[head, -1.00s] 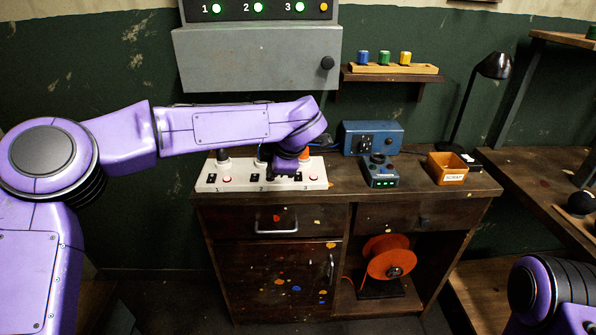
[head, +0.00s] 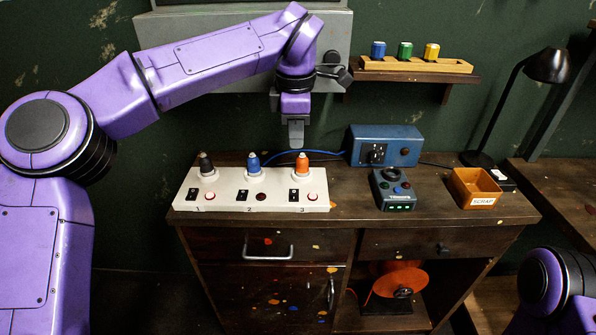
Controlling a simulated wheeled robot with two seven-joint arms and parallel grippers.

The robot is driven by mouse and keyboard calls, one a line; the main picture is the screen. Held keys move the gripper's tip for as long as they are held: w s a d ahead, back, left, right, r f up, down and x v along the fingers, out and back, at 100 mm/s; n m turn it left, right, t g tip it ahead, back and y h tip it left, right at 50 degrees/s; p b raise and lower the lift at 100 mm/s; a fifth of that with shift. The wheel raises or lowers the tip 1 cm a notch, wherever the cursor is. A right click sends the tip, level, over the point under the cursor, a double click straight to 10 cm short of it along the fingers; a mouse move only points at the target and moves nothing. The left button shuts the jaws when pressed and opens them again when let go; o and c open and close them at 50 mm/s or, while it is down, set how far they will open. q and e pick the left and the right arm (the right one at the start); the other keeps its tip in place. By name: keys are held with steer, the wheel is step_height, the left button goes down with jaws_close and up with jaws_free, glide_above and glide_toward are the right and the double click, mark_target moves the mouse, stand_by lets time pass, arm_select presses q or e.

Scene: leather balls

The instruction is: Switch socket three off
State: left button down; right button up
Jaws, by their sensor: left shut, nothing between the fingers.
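A white socket strip (head: 250,190) lies on the cabinet top, numbered 1, 2 and 3 from left to right. Socket three holds an orange plug (head: 302,165), with a black rocker switch (head: 294,196) and a round lamp (head: 312,197) in front. This lamp looks bright pink-red, like the lamp at socket one (head: 209,196); the lamp at socket two (head: 261,196) looks dark. A blue plug (head: 253,165) and a black plug (head: 206,165) stand in the other sockets. My left gripper (head: 296,146) is shut and empty, pointing down just above the orange plug, apparently apart from it. My right gripper is out of view.
A blue box with a dial (head: 384,146), a small box with green lights (head: 392,190) and an orange scrap bin (head: 475,188) stand right of the strip. A grey wall cabinet (head: 180,30) and a shelf with three coloured spools (head: 420,64) hang above.

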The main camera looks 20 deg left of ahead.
arm_select(q)
glide_toward(294, 191)
steer(key=f, duration=0.5)
steer(key=shift+w+a+f+b, duration=0.1)
steer(key=shift+w+f+b, duration=0.2)
steer(key=shift+b, duration=0.1)
steer(key=shift+f, duration=0.6)
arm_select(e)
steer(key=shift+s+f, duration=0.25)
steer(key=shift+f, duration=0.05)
